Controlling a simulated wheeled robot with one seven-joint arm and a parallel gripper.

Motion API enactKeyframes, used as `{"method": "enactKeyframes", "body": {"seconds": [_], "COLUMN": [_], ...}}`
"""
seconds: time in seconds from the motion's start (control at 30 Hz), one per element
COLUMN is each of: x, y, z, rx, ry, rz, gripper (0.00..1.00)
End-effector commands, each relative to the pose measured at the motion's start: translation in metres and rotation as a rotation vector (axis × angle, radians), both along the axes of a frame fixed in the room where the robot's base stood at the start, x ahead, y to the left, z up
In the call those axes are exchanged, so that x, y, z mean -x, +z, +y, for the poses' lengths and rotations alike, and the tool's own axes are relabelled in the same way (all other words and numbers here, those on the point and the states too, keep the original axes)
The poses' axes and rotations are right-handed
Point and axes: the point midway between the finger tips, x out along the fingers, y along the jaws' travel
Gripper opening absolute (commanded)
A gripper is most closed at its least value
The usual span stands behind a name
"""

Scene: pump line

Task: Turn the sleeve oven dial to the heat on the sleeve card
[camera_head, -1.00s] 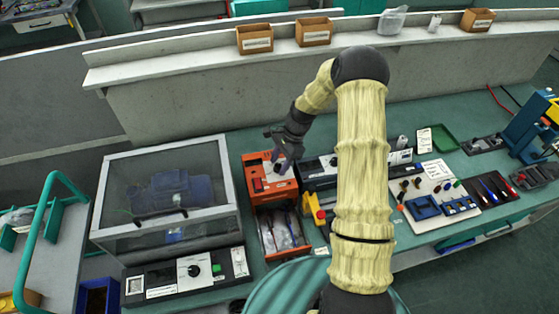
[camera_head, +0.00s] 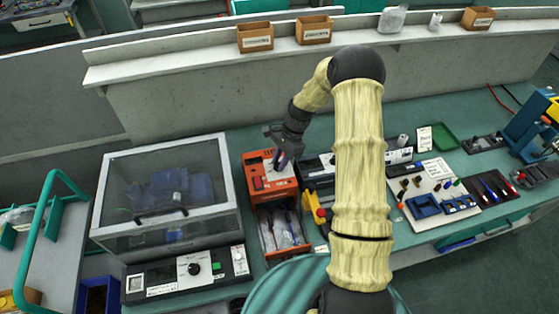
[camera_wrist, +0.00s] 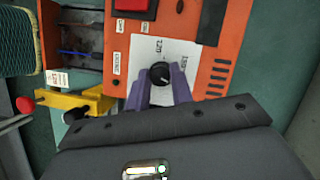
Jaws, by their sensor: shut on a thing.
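The sleeve oven (camera_head: 257,176) is an orange box near the middle of the bench, with a red switch on its top panel. Its black dial (camera_wrist: 161,73) sits on a white label plate in the wrist view, with a light pointer mark and small printed labels around it. My gripper (camera_wrist: 162,82) has its purple fingers closed on either side of the dial. In the head view my gripper (camera_head: 280,163) is over the oven's top and hides the dial. A white card (camera_head: 424,138) stands farther right; its print is too small to read, and I cannot tell whether it is the sleeve card.
An orange tray (camera_head: 266,237) with clear bags is in front of the oven. A clear-lidded chamber (camera_head: 167,182) with its own dial stands to the left. A yellow and red fixture (camera_head: 316,208) is close on the right. A parts board (camera_head: 435,170) and screwdrivers lie farther right.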

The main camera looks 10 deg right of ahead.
Motion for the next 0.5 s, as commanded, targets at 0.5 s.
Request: {"method": "enactKeyframes", "body": {"seconds": [0.5], "x": [-0.0038], "y": [-0.0002], "z": [0.0015], "rx": [0.003], "ry": [0.417], "rz": [-0.003], "gripper": [0.00]}}
